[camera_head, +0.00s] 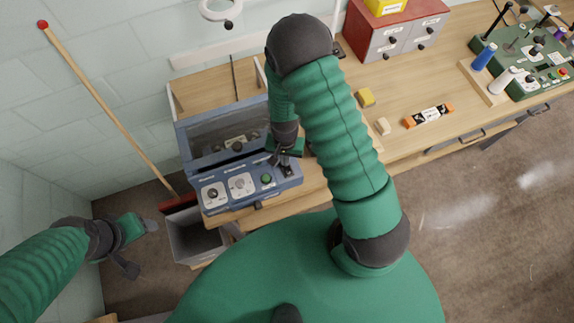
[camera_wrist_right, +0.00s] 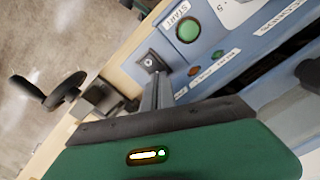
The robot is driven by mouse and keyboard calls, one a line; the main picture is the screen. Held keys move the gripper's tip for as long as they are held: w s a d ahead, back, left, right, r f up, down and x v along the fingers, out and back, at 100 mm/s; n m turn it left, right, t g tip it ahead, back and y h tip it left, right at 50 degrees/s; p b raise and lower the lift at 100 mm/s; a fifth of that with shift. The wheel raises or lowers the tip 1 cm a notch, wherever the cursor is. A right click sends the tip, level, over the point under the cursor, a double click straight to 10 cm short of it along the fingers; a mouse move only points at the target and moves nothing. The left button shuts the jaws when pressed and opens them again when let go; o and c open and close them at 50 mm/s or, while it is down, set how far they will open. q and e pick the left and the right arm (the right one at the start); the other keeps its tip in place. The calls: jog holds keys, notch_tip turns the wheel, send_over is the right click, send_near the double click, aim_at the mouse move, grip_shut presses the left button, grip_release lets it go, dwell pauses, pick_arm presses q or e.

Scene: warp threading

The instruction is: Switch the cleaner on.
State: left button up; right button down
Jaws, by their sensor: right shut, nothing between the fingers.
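The cleaner (camera_head: 233,192) is a blue box with a clear lid (camera_head: 228,138), at the left end of the bench. Its sloping front panel carries a black knob (camera_head: 212,193), a pale dial (camera_head: 241,184) and a green button (camera_head: 266,179). In the right wrist view the green button (camera_wrist_right: 187,30) is labelled START, and a black square fitting (camera_wrist_right: 151,62) sits beside it. My right gripper (camera_head: 286,163) is shut and empty over the panel's right end. Its fingers (camera_wrist_right: 158,88) point at the black fitting; contact is unclear. My left gripper (camera_head: 146,246) is open and empty, left of the bench.
A grey bin (camera_head: 192,240) stands on the floor left of the bench. A red-tipped wooden pole (camera_head: 105,107) leans on the wall. Small blocks, a red drawer box (camera_head: 397,40) and a green rack (camera_head: 525,63) stand along the bench to the right.

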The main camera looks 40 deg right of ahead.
jog(key=shift+f+b, duration=0.65)
jog(key=shift+f, duration=0.15)
dwell(0.4)
notch_tip(320, 180, up, 7)
jog(key=p, duration=0.6)
jog(key=shift+r, duration=0.1)
